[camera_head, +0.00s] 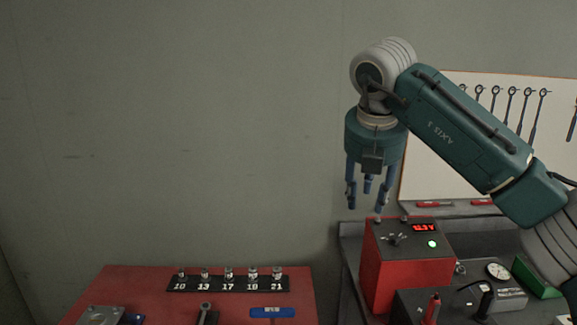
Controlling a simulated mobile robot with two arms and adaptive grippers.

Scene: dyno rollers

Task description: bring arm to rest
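My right arm (465,130), dark green with grey joints, comes in from the right edge and bends down at its wrist. Its gripper (367,203) hangs with its blue fingers pointing down. The fingers are spread apart and nothing shows between them. The gripper is in the air, appearing just above the red control box (408,262) in the picture; the exact gap cannot be told. My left gripper is not in view.
A red table (135,280) at the lower left carries a black socket rack (216,286) numbered 10 to 21 and a blue-handled tool (272,312). A grey bench (352,245) with a gauge (498,270) stands right. A wrench board (440,185) hangs behind my arm. The left wall area is clear.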

